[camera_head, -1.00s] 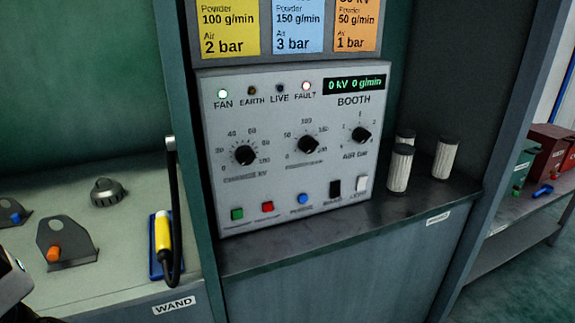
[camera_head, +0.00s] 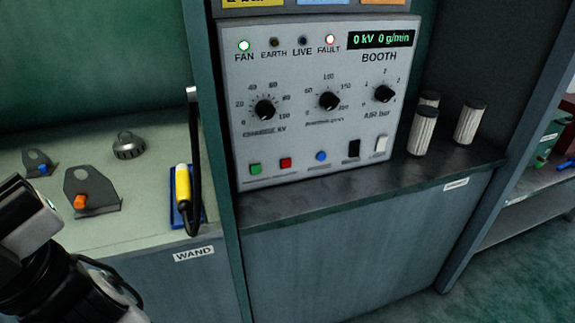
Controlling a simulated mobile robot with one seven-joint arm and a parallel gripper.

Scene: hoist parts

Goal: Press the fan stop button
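The control panel (camera_head: 315,120) is a pale box marked BOOTH on the dark shelf. Its lower row has a green button (camera_head: 255,168), a red button (camera_head: 286,163) and a blue button (camera_head: 321,156). The captions under the buttons are too small to read, so which one is the fan stop is not legible. The FAN lamp (camera_head: 244,45) glows green and the FAULT lamp (camera_head: 329,39) glows red. My gripper (camera_head: 32,217) is at the lower left, well apart from the panel; its fingertips cannot be made out.
Brackets with orange (camera_head: 80,202) and blue knobs and a grey round part (camera_head: 128,146) are nearby. White ribbed cylinders (camera_head: 423,131) stand right of the panel.

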